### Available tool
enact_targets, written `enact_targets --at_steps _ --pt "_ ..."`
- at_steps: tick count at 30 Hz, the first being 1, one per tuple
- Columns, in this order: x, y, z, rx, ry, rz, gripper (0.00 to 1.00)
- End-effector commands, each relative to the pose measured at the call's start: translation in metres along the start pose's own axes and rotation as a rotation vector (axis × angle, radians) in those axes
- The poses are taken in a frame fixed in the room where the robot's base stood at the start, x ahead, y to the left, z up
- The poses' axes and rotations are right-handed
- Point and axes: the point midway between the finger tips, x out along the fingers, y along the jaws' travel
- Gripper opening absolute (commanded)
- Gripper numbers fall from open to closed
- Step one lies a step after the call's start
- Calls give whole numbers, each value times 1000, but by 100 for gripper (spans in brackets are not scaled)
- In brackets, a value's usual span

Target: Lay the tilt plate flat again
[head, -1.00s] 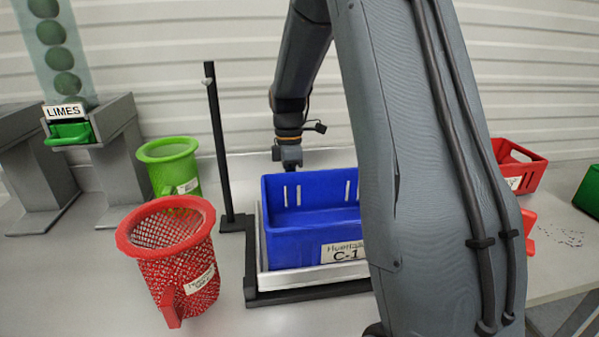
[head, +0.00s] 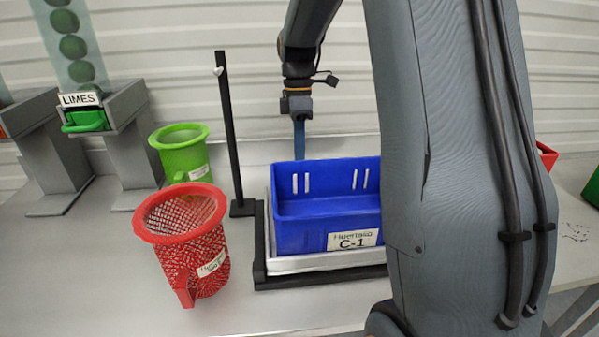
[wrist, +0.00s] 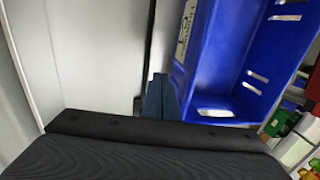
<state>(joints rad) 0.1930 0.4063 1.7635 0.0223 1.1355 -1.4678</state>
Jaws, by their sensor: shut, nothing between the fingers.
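The tilt plate (head: 300,264) is a silver tray on a black base frame. The blue crate (head: 300,235), labelled C-1, stands upright in it and hides most of it. The plate's front edge looks close to parallel with the base; any small tilt cannot be told. My gripper (head: 299,155) points down behind the crate's back rim, fingers together and empty; the rim hides their tips. In the wrist view, the blue fingers (wrist: 160,95) are beside the crate (wrist: 215,70); contact cannot be told.
A black post (head: 228,130) rises left of the plate. A red mesh basket (head: 200,262) and a green one (head: 183,153) stand further left. A LIMES dispenser (head: 125,125) is at the back left. My arm hides the area right of the crate.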

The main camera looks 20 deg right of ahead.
Motion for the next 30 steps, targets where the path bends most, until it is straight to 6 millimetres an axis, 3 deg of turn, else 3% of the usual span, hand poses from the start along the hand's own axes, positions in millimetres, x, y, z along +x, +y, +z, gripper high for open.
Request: enact_targets --at_steps 3,9,30 --pt "-21 -2 0 0 0 3 0" --pt "-42 -6 0 0 0 1 0" --pt "-53 -10 1 0 0 1 0"
